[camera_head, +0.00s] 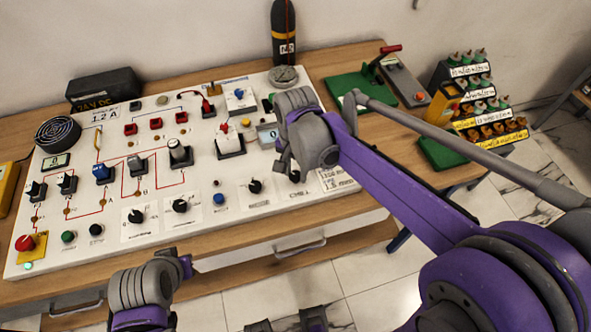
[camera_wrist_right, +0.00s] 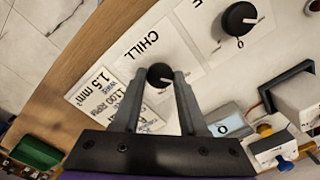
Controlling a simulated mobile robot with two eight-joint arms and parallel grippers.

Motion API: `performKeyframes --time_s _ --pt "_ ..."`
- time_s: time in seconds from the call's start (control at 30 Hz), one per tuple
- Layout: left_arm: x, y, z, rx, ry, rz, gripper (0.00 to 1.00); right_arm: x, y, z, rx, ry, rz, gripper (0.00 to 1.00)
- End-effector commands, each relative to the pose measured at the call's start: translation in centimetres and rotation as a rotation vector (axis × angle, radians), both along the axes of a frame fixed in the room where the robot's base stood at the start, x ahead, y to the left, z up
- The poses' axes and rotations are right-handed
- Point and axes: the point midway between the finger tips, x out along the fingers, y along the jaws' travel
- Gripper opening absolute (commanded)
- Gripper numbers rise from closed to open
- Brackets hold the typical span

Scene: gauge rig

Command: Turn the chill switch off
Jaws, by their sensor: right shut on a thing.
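The chill switch is a round black knob (camera_wrist_right: 160,75) on a white card (camera_wrist_right: 145,45) marked CHILL, which reads upside down in the right wrist view. A short pale pointer line shows on the knob; its setting is hard to read. My right gripper (camera_wrist_right: 162,80) has its two grey fingers closed on the sides of the knob. In the head view my right gripper (camera_head: 290,168) is at the panel's right front part and mostly covers the knob. My left wrist (camera_head: 145,285) is low in front of the bench; its fingers cannot be made out.
Another black knob (camera_wrist_right: 238,18) sits beside the chill card. The white panel (camera_head: 110,255) carries several switches, knobs and red wiring lines. A small display (camera_wrist_right: 228,120) and a blue-white switch (camera_wrist_right: 272,150) are close to my right gripper. A green block (camera_wrist_right: 36,152) is farther off.

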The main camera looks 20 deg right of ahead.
Motion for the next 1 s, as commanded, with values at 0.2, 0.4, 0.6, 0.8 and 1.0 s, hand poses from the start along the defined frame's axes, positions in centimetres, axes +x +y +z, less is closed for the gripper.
performKeyframes --time_s 0.2,0.4,0.6,0.8,1.0 --pt "0.0 0.0 0.0 0.000 0.000 0.000 0.00 0.0 0.0 0.0 -0.001 -0.001 0.001 0.56" --pt "0.0 0.0 0.0 0.000 0.000 0.000 0.00 0.0 0.0 0.0 0.000 0.000 0.000 0.72" --pt "0.0 0.0 0.0 0.000 0.000 0.000 0.00 0.0 0.0 0.2 0.000 0.000 0.000 0.72" --pt "0.1 0.0 0.3 0.000 -0.002 0.000 0.00 0.0 0.0 2.6 0.000 0.000 0.000 0.72" --pt "0.2 0.0 0.7 0.000 -0.004 0.000 0.00 0.0 0.0 6.8 0.000 0.000 0.000 0.72"
